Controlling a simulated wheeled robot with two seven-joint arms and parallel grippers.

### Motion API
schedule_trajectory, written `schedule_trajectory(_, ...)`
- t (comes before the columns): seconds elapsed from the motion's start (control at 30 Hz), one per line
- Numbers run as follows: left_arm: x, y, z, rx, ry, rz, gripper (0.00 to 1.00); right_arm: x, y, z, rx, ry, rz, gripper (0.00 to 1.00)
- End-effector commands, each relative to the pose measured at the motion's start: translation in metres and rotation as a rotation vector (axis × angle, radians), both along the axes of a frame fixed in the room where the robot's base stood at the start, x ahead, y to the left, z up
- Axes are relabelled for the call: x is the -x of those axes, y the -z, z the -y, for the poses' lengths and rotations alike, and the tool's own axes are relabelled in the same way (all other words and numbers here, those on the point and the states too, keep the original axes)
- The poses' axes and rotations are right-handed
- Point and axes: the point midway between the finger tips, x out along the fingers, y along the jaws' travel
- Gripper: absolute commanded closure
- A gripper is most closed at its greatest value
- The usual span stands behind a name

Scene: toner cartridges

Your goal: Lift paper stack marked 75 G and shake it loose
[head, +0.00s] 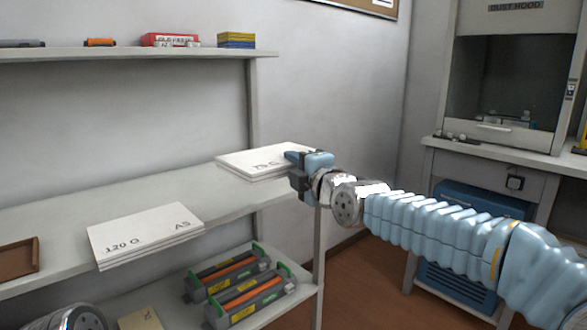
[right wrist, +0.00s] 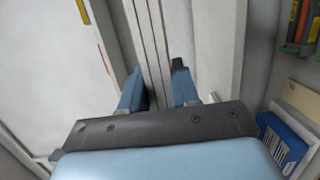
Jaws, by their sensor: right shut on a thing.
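In the right wrist view, the layered edge of the stack (right wrist: 152,40) runs between the two blue fingers of the gripper (right wrist: 160,86). My left gripper is not in view.
A second paper stack marked 120 G (head: 145,232) lies left on the same board (head: 60,220), beside a brown tray (head: 18,257). Toner cartridges (head: 240,285) lie on the board below. A dust hood (head: 505,75) stands at the right.

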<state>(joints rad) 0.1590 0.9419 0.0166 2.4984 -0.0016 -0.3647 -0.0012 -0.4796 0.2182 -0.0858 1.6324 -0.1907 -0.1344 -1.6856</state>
Motion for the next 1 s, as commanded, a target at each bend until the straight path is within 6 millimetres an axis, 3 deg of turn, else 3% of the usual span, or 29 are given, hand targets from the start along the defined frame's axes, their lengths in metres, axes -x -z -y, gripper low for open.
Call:
schedule_trajectory(0.27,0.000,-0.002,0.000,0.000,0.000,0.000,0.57,0.000,-0.004,0.000,-0.003,0.000,0.005,1.00)
schedule_trajectory(0.8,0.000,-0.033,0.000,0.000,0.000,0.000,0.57,0.000,-0.048,0.000,-0.003,0.000,0.005,1.00)
schedule_trajectory(1.0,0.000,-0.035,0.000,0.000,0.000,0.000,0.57,0.000,-0.053,0.000,-0.002,0.000,0.005,1.00)
